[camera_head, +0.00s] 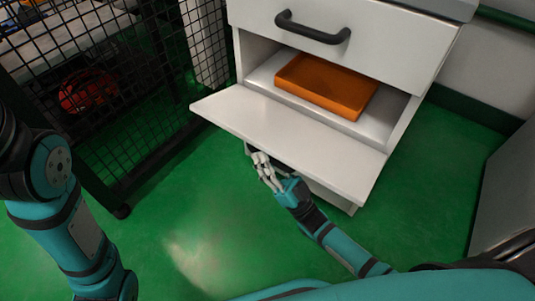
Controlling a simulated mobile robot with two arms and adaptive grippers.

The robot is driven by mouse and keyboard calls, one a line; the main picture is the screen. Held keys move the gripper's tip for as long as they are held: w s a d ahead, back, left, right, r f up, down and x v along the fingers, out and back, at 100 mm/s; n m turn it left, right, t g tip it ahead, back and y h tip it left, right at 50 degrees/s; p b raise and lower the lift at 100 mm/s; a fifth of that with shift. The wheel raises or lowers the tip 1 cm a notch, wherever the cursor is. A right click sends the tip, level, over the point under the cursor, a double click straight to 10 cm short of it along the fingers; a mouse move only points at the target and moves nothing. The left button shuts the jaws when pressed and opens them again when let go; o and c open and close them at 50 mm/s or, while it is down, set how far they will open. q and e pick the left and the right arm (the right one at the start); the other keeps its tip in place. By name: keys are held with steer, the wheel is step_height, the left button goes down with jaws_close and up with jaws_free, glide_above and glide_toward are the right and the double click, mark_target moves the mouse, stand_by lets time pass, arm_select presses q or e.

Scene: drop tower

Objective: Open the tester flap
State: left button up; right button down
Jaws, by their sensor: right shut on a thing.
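The tester flap (290,128) is a white panel that lies folded outward and down, roughly level, at the front of the white cabinet. The opening behind it is exposed, and an orange tray (325,86) sits inside. My right gripper (262,162) is at the flap's front edge, low and left of its middle. It is shut on what looks like the flap's handle, which is mostly hidden under the flap. My left arm comes in at the left edge; its gripper is out of view.
A drawer front with a dark handle (312,28) is above the opening. A grey unit (508,190) stands at the right. Green floor (200,215) is clear in front.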

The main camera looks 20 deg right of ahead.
steer(key=shift+w+d+r, duration=0.1)
steer(key=shift+w+d, duration=0.05)
steer(key=shift+d, duration=0.05)
steer(key=c, duration=1.2)
jaws_free()
steer(key=shift+c, duration=0.2)
steer(key=v, duration=1.2)
steer(key=shift+s, duration=0.2)
